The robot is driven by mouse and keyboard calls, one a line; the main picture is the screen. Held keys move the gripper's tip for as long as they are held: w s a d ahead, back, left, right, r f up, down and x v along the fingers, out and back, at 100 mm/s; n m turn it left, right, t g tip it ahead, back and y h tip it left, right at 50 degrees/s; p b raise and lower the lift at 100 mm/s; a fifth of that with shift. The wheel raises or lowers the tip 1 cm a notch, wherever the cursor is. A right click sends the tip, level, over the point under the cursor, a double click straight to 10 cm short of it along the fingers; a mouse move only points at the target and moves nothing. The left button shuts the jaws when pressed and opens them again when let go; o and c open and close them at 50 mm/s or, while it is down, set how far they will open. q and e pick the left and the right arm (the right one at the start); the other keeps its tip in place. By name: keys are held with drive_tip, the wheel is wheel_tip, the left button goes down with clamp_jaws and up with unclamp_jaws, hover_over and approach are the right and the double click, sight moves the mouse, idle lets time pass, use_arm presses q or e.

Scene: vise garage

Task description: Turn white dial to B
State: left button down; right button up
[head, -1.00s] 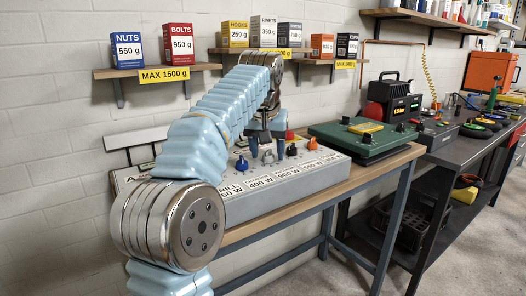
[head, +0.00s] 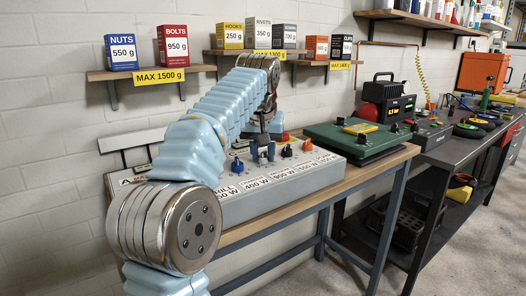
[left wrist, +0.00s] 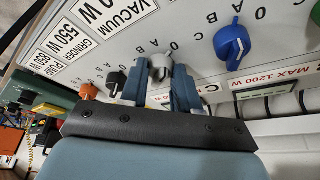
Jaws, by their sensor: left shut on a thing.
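My left gripper (head: 263,153) reaches over the grey control panel (head: 285,182) with its fingers pointing down. In the left wrist view its two blue fingers (left wrist: 160,72) are shut on the white dial (left wrist: 160,62), one on each side. Letters such as A and B are printed around the dial, but the fingers partly cover its surroundings and I cannot tell which letter it points to. My right gripper is not in view.
A blue dial (left wrist: 232,42) is on one side of the white one; a dark dial (left wrist: 115,80) and an orange dial (left wrist: 88,92) are on the other. A green device (head: 355,138) stands beside the panel. Shelves with boxes (head: 122,52) hang above.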

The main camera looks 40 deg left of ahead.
use_arm(q)
drive_tip(key=n+g+y, duration=0.1)
drive_tip(key=n, duration=0.2)
drive_tip(key=shift+w+d+n, duration=0.1)
drive_tip(key=shift+n, duration=0.2)
drive_tip(key=n, duration=0.1)
drive_tip(key=n+g, duration=0.1)
drive_tip(key=n, duration=0.1)
drive_tip(key=shift+w+d+n+y, duration=0.1)
drive_tip(key=shift+w+n+y, duration=0.05)
drive_tip(key=shift+n+y, duration=0.2)
drive_tip(key=n+g, duration=0.1)
drive_tip(key=n, duration=0.2)
drive_tip(key=n+g, duration=0.1)
drive_tip(key=n, duration=0.2)
drive_tip(key=shift+w+f+g+y, duration=0.1)
drive_tip(key=shift+w+g+y, duration=0.1)
drive_tip(key=shift+g+y, duration=0.1)
drive_tip(key=shift+n, duration=0.25)
drive_tip(key=c, duration=0.8)
unclamp_jaws()
drive_tip(key=shift+s, duration=0.1)
